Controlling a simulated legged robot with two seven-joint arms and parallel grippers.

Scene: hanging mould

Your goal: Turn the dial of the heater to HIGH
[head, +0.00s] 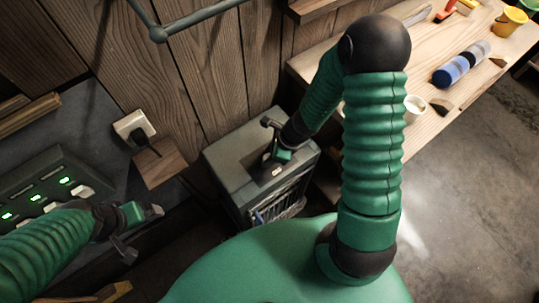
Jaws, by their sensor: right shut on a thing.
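The heater (228,152) is a grey box with a grille on its front, standing against the wooden wall near the middle of the head view. My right gripper (265,141) is at its top face and is shut on the dial there. The dial is mostly hidden by the gripper, so its setting cannot be read. A small pale label (277,172) shows on the top near the front edge. My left gripper (145,233) is open and empty at the lower left, apart from the heater.
A wooden workbench (440,122) with a blue bottle (451,71), a white cup (414,106) and a yellow pot (508,20) stands at the right. A plugged-in wall socket (133,127) is left of the heater.

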